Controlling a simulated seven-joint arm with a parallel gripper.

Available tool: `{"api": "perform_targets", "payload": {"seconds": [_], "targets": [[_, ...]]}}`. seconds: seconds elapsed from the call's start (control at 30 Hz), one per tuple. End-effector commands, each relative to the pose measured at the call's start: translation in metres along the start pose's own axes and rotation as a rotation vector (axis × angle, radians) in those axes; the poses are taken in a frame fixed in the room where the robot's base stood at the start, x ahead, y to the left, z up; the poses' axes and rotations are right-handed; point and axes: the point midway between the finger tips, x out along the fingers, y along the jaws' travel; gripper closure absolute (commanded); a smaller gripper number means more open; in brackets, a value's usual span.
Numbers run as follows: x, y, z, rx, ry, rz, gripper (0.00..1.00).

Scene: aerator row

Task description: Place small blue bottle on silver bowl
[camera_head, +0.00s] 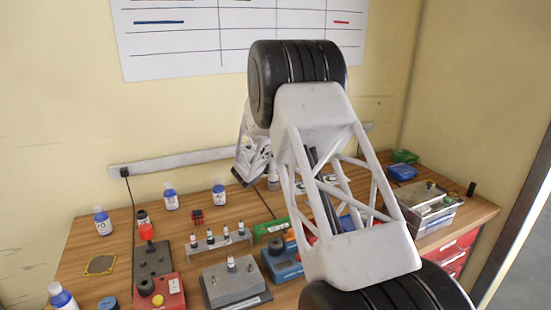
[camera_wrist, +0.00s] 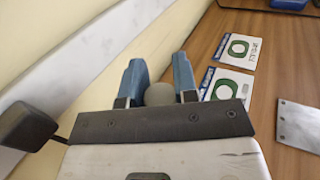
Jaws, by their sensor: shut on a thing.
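My gripper (camera_wrist: 159,80) has two blue fingers in the wrist view, shut on a grey round-topped thing (camera_wrist: 160,94). Only its top shows, so I cannot tell whether it is the small blue bottle. In the head view my arm covers much of the middle, and my gripper (camera_head: 250,165) is small near the back wall. White bottles with blue bands stand on the table: one at the left (camera_head: 102,222), two at the back (camera_head: 171,198) (camera_head: 219,195), one at the front left corner (camera_head: 62,298). I cannot make out a silver bowl in either view.
A red-based device (camera_head: 165,296), a grey block (camera_head: 235,283) and a rack of small vials (camera_head: 220,241) stand on the wooden table. Trays (camera_head: 430,205) are at the right. In the wrist view, two printed cards (camera_wrist: 235,50) (camera_wrist: 222,86) lie beside my gripper. The wall is close behind.

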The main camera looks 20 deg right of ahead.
Motion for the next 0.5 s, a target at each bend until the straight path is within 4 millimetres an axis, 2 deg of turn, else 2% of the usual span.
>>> {"api": "perform_targets", "payload": {"seconds": [0.5], "targets": [[0.0, -0.0001, -0.0068, 0.001, 0.0, -0.001, 1.0]]}}
